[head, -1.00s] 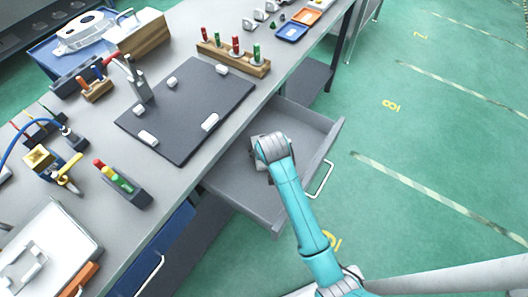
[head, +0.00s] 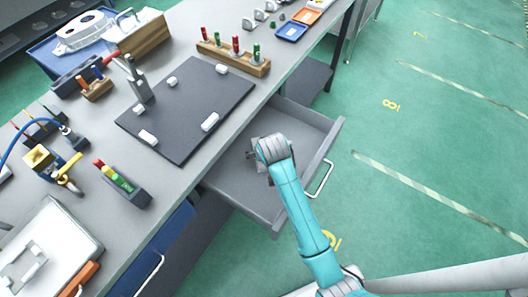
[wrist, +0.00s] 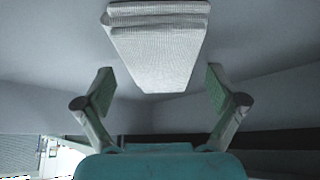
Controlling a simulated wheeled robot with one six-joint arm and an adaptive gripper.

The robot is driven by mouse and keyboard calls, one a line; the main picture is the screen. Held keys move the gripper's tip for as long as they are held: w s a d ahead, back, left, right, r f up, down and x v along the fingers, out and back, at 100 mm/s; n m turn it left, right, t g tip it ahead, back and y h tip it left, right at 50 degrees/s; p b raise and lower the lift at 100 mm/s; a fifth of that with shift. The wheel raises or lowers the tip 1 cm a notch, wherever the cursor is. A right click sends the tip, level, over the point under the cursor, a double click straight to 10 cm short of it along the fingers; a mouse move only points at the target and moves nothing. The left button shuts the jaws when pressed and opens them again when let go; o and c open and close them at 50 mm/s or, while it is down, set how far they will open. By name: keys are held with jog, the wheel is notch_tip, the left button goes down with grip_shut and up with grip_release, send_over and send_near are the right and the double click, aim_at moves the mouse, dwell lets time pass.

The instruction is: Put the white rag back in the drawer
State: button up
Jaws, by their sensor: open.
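The white rag (wrist: 158,45) is a folded, ribbed cloth in the wrist view, lying on a grey surface that appears to be the drawer floor. My gripper (wrist: 158,82) is open, with one finger on each side of the rag's narrow end. Gaps show between the rag and both fingers, so it is not gripped. In the head view the drawer (head: 238,190) is pulled out from under the bench, and my gripper (head: 251,154) is down inside it. The rag cannot be made out in the head view, where my arm and gripper cover part of the drawer.
The drawer's front panel with its handle (head: 321,178) stands beside my arm. The grey bench (head: 200,40) carries a dark board (head: 185,115), a wooden peg block (head: 232,58) and several tools. The green floor on the right is clear.

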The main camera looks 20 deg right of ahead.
jog(key=d+v, duration=0.1)
jog(key=v, duration=1)
jog(key=shift+s+a+r, duration=0.2)
jog(key=shift+a+r, duration=0.2)
jog(key=shift+a, duration=0.1)
